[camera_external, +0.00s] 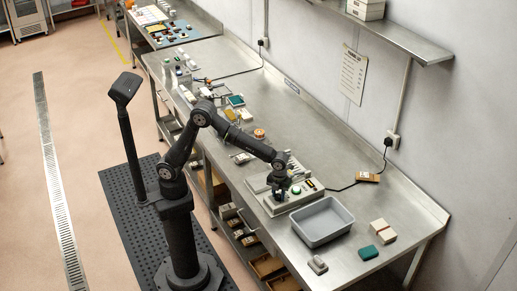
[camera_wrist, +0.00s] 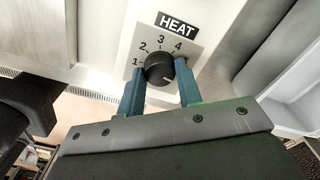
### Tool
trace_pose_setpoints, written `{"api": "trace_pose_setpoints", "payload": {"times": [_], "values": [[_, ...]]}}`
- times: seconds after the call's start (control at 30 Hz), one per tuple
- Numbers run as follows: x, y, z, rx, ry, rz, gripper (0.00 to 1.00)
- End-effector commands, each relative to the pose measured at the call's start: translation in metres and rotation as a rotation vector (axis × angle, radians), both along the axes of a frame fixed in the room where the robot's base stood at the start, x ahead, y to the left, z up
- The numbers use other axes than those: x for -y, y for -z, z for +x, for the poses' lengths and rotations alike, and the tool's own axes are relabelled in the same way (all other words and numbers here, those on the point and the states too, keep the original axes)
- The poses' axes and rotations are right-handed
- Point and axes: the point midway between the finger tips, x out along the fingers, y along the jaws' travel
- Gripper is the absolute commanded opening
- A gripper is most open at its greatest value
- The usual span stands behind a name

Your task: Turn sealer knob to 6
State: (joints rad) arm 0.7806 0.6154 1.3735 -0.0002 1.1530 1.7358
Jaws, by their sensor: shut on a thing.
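The sealer (camera_external: 306,196) stands on the steel bench, a light-coloured unit with a cable. In the wrist view its black round knob (camera_wrist: 158,66) sits on a grey dial plate (camera_wrist: 190,50) below a black HEAT label (camera_wrist: 178,24). The numbers 1, 2, 3 and 4 show around the knob; any higher numbers are hidden by my right finger. A pale mark on the knob seems to point to the lower right. My gripper (camera_wrist: 160,72) is shut on the knob, one teal finger on each side. In the external view my gripper (camera_external: 280,189) reaches down over the sealer.
A grey tub (camera_external: 322,238) stands just right of the sealer. Beyond it lie a green block (camera_external: 368,253), beige blocks (camera_external: 383,231) and a small grey item (camera_external: 317,265). A brown box (camera_external: 367,176) lies near the wall. Small parts are spread along the bench to the left.

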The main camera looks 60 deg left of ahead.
Motion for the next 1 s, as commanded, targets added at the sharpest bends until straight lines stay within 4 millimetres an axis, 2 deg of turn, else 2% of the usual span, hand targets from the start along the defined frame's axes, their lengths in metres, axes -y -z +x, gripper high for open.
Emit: {"api": "trace_pose_setpoints", "payload": {"times": [0.17,0.2,0.27,0.3,0.57,0.67,0.77,1.0], "values": [[0.0,0.0,0.001,0.001,-0.001,0.0,0.09],[0.0,0.0,0.001,0.001,-0.001,0.0,0.4],[0.0,0.0,0.001,0.001,-0.001,0.0,0.52],[0.0,0.0,0.001,0.001,-0.002,0.0,0.54],[0.0,-0.001,0.0,0.001,-0.002,-0.001,0.54],[0.0,-0.007,0.001,0.002,-0.002,-0.001,0.54],[0.001,-0.021,0.001,0.003,-0.002,-0.003,0.54],[0.001,-0.077,0.001,0.004,-0.002,-0.004,0.54]]}}
